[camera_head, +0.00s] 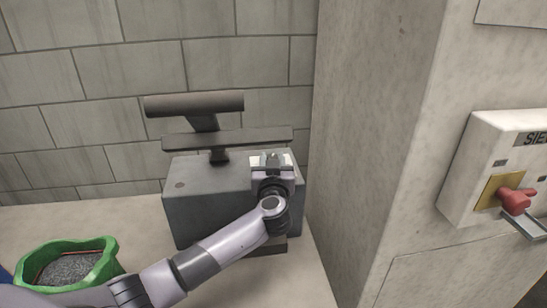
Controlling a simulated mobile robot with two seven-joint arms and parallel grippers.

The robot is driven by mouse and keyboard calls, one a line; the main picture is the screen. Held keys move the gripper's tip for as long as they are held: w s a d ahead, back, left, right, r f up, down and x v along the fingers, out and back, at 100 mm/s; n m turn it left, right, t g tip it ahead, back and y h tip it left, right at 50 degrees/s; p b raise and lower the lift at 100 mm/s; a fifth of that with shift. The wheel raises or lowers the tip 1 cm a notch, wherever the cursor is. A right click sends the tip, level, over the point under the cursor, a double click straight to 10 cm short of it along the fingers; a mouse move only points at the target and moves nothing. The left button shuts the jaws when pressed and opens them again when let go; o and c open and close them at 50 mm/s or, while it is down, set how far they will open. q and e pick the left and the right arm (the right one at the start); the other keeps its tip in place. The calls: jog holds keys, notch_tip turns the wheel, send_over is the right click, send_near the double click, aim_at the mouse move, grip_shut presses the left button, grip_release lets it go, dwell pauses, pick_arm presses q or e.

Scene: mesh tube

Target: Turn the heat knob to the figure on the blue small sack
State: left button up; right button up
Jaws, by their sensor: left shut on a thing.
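A dark grey machine box (205,215) stands against the block wall, with a pale dial plate (284,158) at the upper right of its front. My left gripper (270,162) is at this plate, shut on what appears to be the heat knob. The gripper hides the knob, so its setting cannot be read. A sliver of blue (4,275) shows at the left edge, perhaps the blue small sack; no figure on it can be seen. My right gripper is not in view.
A green sack (106,262) of grey grains stands open at lower left, close to my left arm. A dark T-shaped part (205,103) rises above the box. A concrete pillar (365,150) stands at right, with a red switch (512,198) on a pale housing (480,150).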

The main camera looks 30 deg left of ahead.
pick_arm(q)
jog(key=shift+s+a+m+t+h, duration=0.15)
jog(key=shift+m+t+h, duration=0.2)
jog(key=shift+m+h, duration=0.6)
jog(key=shift+w+a+m+t+h, duration=0.1)
jog(key=shift+m+t+h, duration=0.3)
jog(key=shift+h, duration=0.85)
jog(key=shift+s+a+m+t+h, duration=0.15)
jog(key=shift+m+t+h, duration=0.1)
jog(key=shift+m+h, duration=0.75)
jog(key=shift+h, duration=0.3)
jog(key=o, duration=1)
jog(key=shift+o, duration=0.2)
jog(key=shift+s, duration=0.1)
jog(key=shift+s+d, duration=0.2)
jog(key=shift+s, duration=1.5)
jog(key=shift+s+d, duration=0.2)
jog(key=shift+s, duration=1.5)
